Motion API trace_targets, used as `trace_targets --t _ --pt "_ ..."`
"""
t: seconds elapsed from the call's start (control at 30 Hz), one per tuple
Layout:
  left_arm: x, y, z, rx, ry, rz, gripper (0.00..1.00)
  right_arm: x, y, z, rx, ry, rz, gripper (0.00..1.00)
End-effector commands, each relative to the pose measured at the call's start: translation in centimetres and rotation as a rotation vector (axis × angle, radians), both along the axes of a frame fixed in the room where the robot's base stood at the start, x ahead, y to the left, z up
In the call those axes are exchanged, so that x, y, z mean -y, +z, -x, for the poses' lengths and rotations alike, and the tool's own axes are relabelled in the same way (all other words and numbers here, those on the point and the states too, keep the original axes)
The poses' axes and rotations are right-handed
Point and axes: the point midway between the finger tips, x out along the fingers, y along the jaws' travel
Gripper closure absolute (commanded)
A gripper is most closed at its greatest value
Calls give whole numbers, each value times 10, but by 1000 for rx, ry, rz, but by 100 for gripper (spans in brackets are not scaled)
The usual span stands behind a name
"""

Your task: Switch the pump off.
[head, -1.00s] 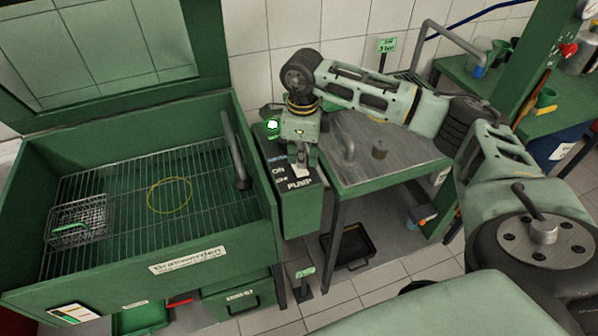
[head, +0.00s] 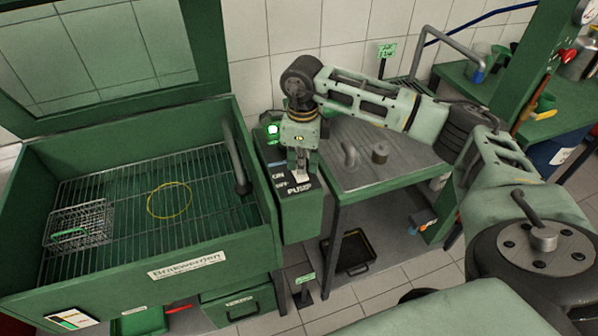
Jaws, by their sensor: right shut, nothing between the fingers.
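The pump switch box (head: 301,207) is a dark green box on the right side of the parts washer (head: 160,262). Its top face carries the words ON, OFF and PUMP. A green lamp (head: 273,130) glows at its back. My right gripper (head: 301,175) points down over the box, its fingers shut and at or just above a pale piece by the lettering, which looks like the switch. The fingers hide part of it, so I cannot tell its position or whether they touch. My left gripper is not in view.
The washer's lid (head: 100,50) stands open. Inside, a wire basket (head: 80,224) and a yellow ring (head: 169,200) lie on the grid. A metal-topped table (head: 385,170) stands right of the box, with a small cylinder (head: 380,153) on it. A black tray (head: 348,252) sits below.

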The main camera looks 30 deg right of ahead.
Motion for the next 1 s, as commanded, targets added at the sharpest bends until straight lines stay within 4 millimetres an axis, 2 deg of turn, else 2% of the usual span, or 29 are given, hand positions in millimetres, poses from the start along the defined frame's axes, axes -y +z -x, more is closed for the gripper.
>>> trace_targets --t 1.0 --pt "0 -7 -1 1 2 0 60 0 -9 0 0 0 0 100"
